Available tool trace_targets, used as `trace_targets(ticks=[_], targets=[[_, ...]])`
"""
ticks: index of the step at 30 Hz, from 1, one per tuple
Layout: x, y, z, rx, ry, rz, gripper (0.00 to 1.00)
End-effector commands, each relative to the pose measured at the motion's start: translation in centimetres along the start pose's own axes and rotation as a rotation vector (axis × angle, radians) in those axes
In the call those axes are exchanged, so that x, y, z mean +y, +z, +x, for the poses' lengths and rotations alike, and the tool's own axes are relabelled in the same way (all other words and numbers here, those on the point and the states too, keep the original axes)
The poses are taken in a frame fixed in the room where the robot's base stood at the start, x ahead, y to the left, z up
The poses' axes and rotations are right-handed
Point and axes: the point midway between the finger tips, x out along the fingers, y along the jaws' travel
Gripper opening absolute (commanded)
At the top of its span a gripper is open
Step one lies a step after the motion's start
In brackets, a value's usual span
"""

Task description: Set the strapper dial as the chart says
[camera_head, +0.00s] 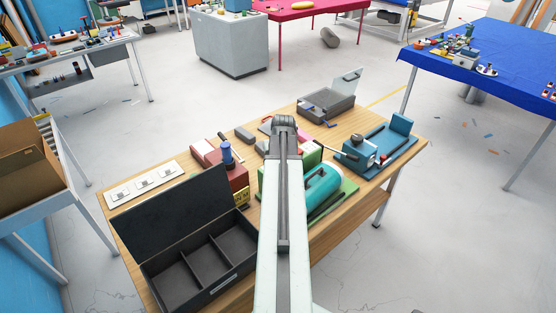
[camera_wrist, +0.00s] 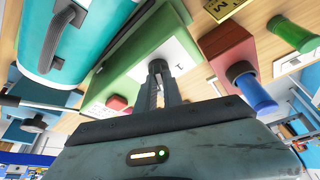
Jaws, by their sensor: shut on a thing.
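The strapper appears to be the green machine with a teal drum (camera_head: 322,182) in the middle of the wooden table. In the wrist view its green side (camera_wrist: 140,52) fills the centre, with a white lettered plate (camera_wrist: 185,50) on it. A dark round dial (camera_wrist: 158,66) stands at that plate. My gripper (camera_wrist: 158,82) is shut on the dial, its two fingers close together on it. In the head view my arm hides the gripper and the dial. A yellow card (camera_head: 242,197) with dark letters, partly cut off in the wrist view (camera_wrist: 222,8), may be the chart; its text is unreadable.
A red block with a blue knob (camera_head: 227,155) stands left of the strapper, near the gripper in the wrist view (camera_wrist: 240,75). An open black compartment box (camera_head: 195,270) is at front left. A blue machine (camera_head: 360,152) stands right, a grey lidded case (camera_head: 325,105) behind.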

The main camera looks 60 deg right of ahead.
Motion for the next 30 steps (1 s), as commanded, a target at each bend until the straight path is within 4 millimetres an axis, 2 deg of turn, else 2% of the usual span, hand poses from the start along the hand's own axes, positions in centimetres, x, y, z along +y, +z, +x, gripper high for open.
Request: trace_targets(ticks=[13, 30], targets=[[-0.12, 0.0, 0.02, -0.001, 0.102, 0.241, 0.0], [-0.07, 0.02, 0.02, -0.002, 0.124, 0.294, 0.0]])
